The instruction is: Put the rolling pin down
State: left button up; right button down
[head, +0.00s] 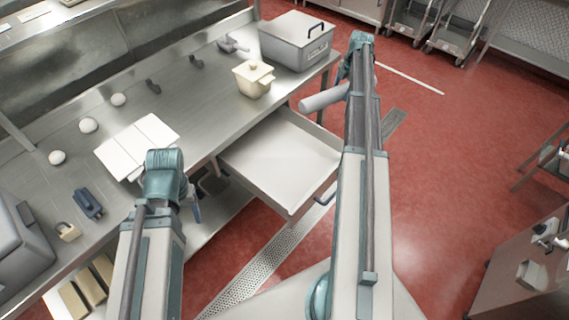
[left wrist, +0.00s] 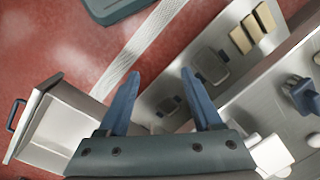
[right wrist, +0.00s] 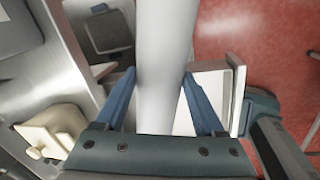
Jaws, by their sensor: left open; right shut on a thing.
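The rolling pin (head: 324,98) is a pale grey-white cylinder in the head view, beside my right arm. In the right wrist view the rolling pin (right wrist: 164,60) runs between the fingers of my right gripper (right wrist: 158,100), which is shut on it. The pin is held in the air over the far side of the open drawer (head: 280,160). My left gripper (left wrist: 160,98) is open and empty. In the head view its fingers are mostly hidden behind the wrist, near the counter's front edge.
Bare counter lies between the boards and the pot. The drawer looks empty. Red floor is right.

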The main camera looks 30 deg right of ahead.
aim_at(337, 92)
pick_arm(q)
jog(key=o, duration=0.4)
jog(key=shift+f+b, duration=0.65)
jog(key=shift+f, duration=0.15)
pick_arm(e)
jog(key=a, duration=0.1)
jog(key=a+f, duration=0.1)
jog(key=s+a, duration=0.1)
jog(key=shift+a+f, duration=0.1)
jog(key=shift+f, duration=0.2)
pick_arm(q)
jog(key=shift+o, duration=0.2)
notch_tip(337, 92, down, 8)
jog(key=b, duration=0.8)
jog(key=shift+f, duration=0.25)
pick_arm(e)
jog(key=s+a+f+n, duration=0.1)
jog(key=s+a+f, duration=0.1)
jog(key=a, duration=0.4)
jog(key=s+a+f+n, duration=0.1)
jog(key=s+a+f, duration=0.2)
jog(key=a, duration=0.4)
jog(key=s+a+f+n, duration=0.1)
jog(key=s+a+f, duration=0.1)
jog(key=a, duration=0.5)
jog(key=shift+s+a+f+n+y, duration=0.2)
jog(key=shift+s+f+n+y, duration=0.1)
jog(key=shift+f, duration=0.4)
